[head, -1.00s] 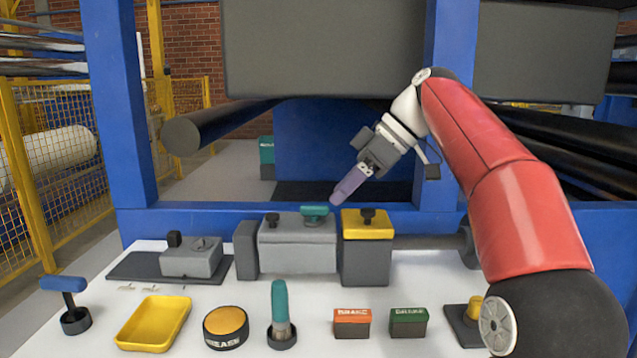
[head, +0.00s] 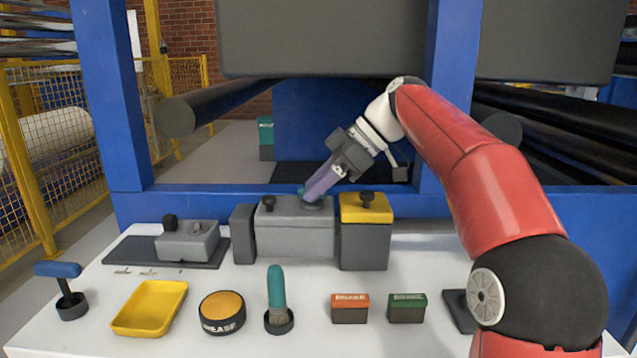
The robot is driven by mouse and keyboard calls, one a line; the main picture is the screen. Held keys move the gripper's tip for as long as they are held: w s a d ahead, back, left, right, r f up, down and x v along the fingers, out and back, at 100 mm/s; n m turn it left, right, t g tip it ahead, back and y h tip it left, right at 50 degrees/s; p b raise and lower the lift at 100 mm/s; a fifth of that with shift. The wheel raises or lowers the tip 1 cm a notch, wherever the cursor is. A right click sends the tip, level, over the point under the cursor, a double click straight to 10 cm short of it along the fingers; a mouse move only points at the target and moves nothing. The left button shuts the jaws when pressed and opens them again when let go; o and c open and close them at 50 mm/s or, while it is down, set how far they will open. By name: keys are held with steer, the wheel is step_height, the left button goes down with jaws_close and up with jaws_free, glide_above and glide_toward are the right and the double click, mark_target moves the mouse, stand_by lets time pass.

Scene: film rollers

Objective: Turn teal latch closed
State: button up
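The teal latch (head: 302,192) sits on top of the grey block (head: 295,232) at the back of the white table. Most of it is hidden behind my gripper's fingers. My gripper (head: 310,195), with purple fingers, reaches down from the upper right and its tips are at the latch. A small part of teal shows beside the tips. I cannot tell from this view whether the fingers are shut on the latch or stand around it. A small black knob (head: 268,202) stands on the same block to the left.
A grey box with a yellow lid and black knob (head: 366,206) stands close on the right. In front are a yellow tray (head: 150,308), a grease tin (head: 222,312), a teal-handled brush (head: 276,295), an orange box (head: 350,308) and a green box (head: 407,308). Blue frame posts stand behind.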

jaws_close()
